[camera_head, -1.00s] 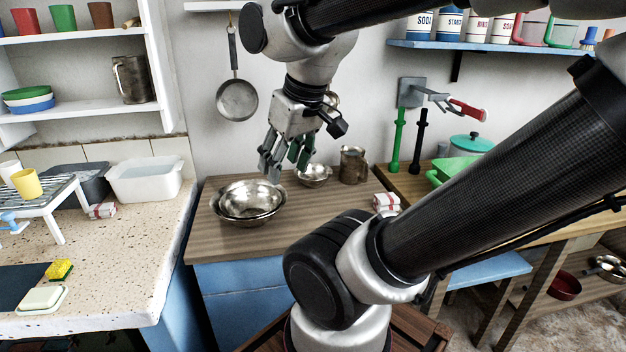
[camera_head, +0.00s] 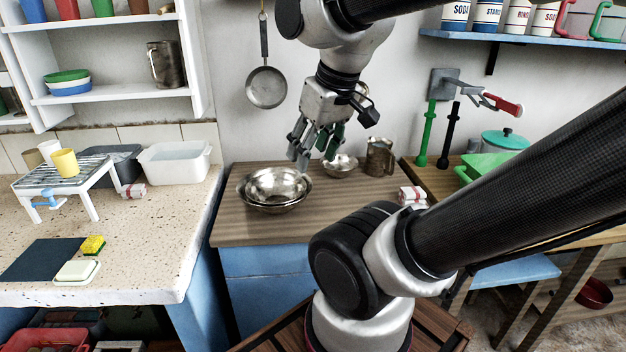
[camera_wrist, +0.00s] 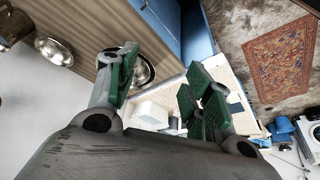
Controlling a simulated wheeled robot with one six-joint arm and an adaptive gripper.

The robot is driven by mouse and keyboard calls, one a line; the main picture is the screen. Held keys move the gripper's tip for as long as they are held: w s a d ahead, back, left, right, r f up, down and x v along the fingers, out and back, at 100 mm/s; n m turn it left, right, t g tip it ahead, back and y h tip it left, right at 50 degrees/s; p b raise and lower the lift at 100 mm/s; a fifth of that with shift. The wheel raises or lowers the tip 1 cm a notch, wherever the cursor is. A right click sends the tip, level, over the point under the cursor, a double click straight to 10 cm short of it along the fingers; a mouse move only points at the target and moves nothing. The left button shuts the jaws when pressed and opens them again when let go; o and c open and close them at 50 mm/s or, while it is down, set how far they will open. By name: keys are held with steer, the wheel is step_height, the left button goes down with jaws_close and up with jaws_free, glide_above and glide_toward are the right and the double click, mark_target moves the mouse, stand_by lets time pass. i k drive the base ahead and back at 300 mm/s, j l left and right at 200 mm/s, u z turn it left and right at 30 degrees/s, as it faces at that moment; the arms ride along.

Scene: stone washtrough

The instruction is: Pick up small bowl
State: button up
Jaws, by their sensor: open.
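A small metal bowl (camera_head: 340,166) stands on the wooden worktop near the wall. Wider metal bowls (camera_head: 275,188), one inside the other, stand to its left and nearer. I cannot tell which one the task means. My gripper (camera_head: 318,148) hangs above the worktop between them, its fingers apart and empty, overlapping the small bowl's left side in the picture. In the wrist view my open gripper (camera_wrist: 160,85) has green finger pads. The small bowl (camera_wrist: 53,50) shows left of the fingers there. The wide bowls (camera_wrist: 143,70) are partly hidden behind the left finger.
A metal tankard (camera_head: 380,157) stands right of the small bowl, close to it. A red and white folded cloth (camera_head: 412,195) lies at the worktop's right edge. A pan (camera_head: 266,86) hangs on the wall behind. The worktop's front part is clear.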

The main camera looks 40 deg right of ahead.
mark_target(344, 164)
steer(key=i+l+z, duration=0.15)
steer(key=z, duration=0.2)
steer(key=i+l+z, duration=0.15)
steer(key=z, duration=0.25)
